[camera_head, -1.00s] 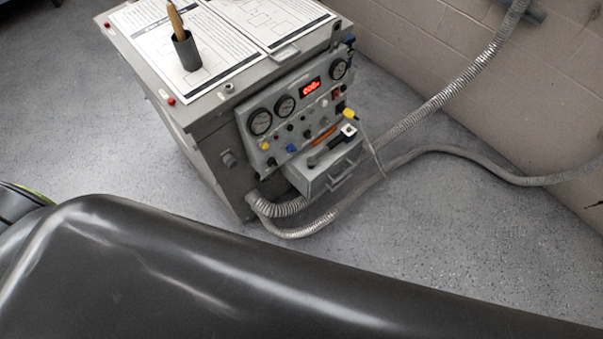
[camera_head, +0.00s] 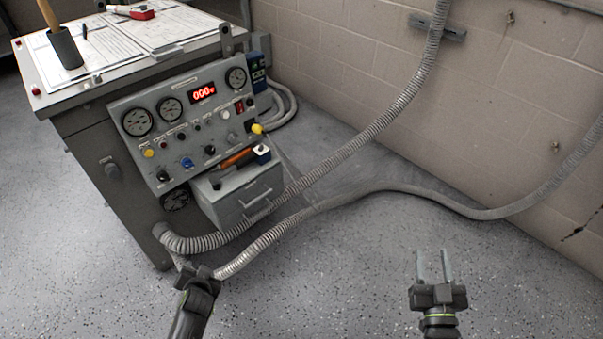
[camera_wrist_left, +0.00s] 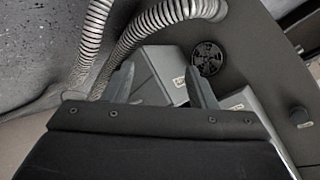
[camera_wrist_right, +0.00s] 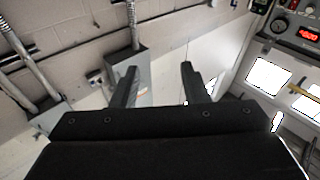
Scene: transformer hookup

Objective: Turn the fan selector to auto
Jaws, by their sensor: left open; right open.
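The grey control panel (camera_head: 190,120) faces me on the front of the cabinet, with gauges, a red display (camera_head: 203,93), and several small knobs. I cannot read which is the fan selector; black knobs (camera_head: 210,150) sit along the lower part, beside a blue knob (camera_head: 187,162). A round black fan grille (camera_head: 175,200) is below the panel and also shows in the left wrist view (camera_wrist_left: 208,58). My left gripper (camera_wrist_left: 160,80) is open and empty; in the head view it is low, in front of the hoses. My right gripper (camera_head: 433,254) is open and empty, right of the cabinet.
A grey drawer box (camera_head: 240,195) juts out below the panel, with an orange-handled tool (camera_head: 236,158) on top. Ribbed hoses (camera_head: 345,150) run from the cabinet base to the right. A block wall (camera_head: 350,60) stands behind.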

